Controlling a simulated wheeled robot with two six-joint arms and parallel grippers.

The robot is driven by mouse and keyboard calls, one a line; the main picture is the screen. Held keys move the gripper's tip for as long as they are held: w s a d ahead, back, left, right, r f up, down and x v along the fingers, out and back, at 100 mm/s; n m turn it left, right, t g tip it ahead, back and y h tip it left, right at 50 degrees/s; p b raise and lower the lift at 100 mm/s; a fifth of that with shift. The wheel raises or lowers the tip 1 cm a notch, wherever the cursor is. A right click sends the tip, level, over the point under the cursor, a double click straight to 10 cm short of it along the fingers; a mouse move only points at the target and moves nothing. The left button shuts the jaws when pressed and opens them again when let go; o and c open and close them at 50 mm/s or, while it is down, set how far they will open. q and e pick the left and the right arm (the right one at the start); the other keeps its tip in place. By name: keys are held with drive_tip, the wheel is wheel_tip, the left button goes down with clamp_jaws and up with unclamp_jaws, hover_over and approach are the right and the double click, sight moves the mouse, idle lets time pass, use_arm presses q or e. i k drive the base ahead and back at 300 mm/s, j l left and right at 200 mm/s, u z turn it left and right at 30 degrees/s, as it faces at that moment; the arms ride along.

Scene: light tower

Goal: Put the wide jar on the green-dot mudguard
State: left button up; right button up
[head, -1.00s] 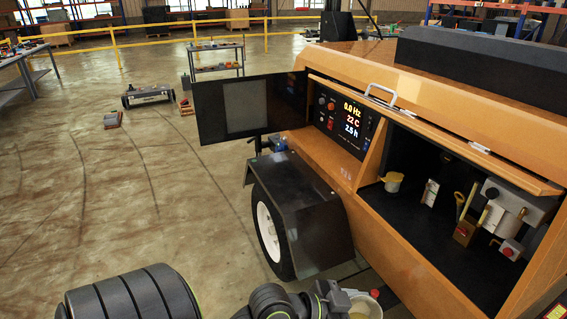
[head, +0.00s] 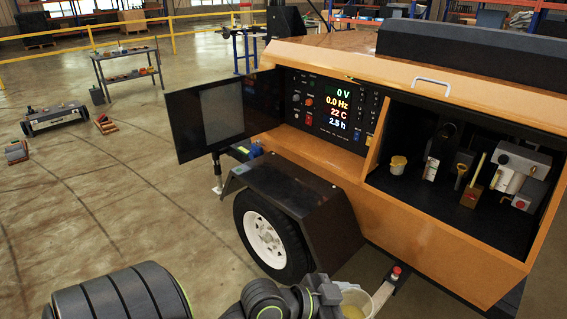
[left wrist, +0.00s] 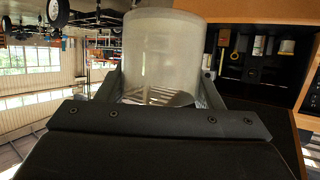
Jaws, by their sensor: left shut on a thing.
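My left gripper (head: 330,295) is at the bottom of the head view, shut on a wide, whitish jar (head: 380,296) with something yellowish inside. In the left wrist view the translucent jar (left wrist: 160,50) sits between the two fingers. A black mudguard (head: 290,192) covers the trailer's wheel, beyond the gripper and up-left of it in the head view. The mudguard's top looks bare except for a small pale patch near its far end; I cannot make out a green dot. The jar is apart from the mudguard. My right gripper is not in view.
The orange trailer (head: 340,172) has an open black panel door (head: 212,115) and a lit control panel (head: 330,105). Its open bay holds a small yellow-lidded jar (head: 398,165) and several tools.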

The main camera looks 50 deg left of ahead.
sight(288, 182)
drive_tip(key=j+z, duration=0.1)
drive_tip(key=j, duration=0.3)
drive_tip(key=k+j+z, duration=0.1)
drive_tip(key=j, duration=0.3)
drive_tip(key=k+j+z, duration=0.1)
drive_tip(key=j, duration=0.3)
drive_tip(key=k+j+z, duration=0.15)
drive_tip(key=j, duration=0.25)
drive_tip(key=j+z, duration=0.2)
drive_tip(key=j, duration=0.7)
drive_tip(key=j+z, duration=0.2)
drive_tip(key=j, duration=0.7)
drive_tip(key=j+z, duration=0.1)
drive_tip(key=j, duration=1.15)
drive_tip(key=i, duration=0.05)
